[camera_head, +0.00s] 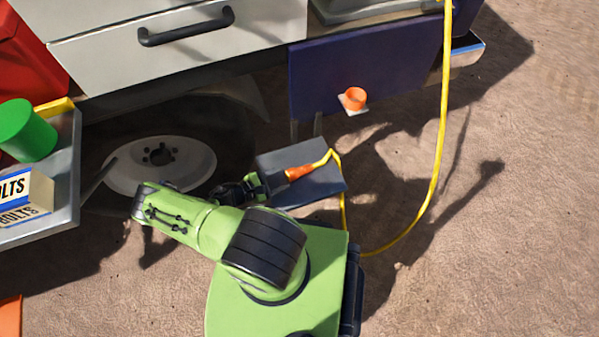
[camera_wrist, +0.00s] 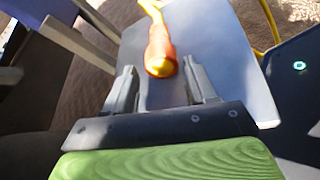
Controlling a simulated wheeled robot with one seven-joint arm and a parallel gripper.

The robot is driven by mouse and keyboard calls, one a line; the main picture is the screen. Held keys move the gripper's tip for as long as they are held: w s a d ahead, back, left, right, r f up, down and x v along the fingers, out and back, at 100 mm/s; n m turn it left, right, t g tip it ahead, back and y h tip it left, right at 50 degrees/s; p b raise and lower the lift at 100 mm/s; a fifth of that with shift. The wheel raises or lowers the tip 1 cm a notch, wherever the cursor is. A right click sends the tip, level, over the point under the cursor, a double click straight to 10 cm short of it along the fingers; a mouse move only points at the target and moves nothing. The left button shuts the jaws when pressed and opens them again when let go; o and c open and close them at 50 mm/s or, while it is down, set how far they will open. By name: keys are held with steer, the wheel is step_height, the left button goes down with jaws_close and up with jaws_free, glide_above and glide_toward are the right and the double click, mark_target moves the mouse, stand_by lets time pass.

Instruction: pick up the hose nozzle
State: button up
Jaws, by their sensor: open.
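The hose nozzle (camera_head: 299,172) is orange with a yellow hose at its far end. It lies on a grey platform (camera_head: 318,187) in front of the blue panel. In the wrist view the nozzle (camera_wrist: 161,52) points toward me, its yellow tip nearest. In the head view my gripper (camera_head: 257,187) is at the platform's left edge, partly hidden by my green arm.
The yellow hose (camera_head: 441,130) hangs from the top and loops over the ground to the platform. A grey tray (camera_head: 62,200) at left holds a green cylinder (camera_head: 27,130) and a bolts box.

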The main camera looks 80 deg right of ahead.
mark_target(288, 176)
steer(key=x, duration=0.3)
steer(key=shift+s+d+f+b, duration=0.1)
steer(key=shift+s+d+b, duration=0.05)
steer(key=shift+b, duration=0.15)
steer(key=c, duration=1)
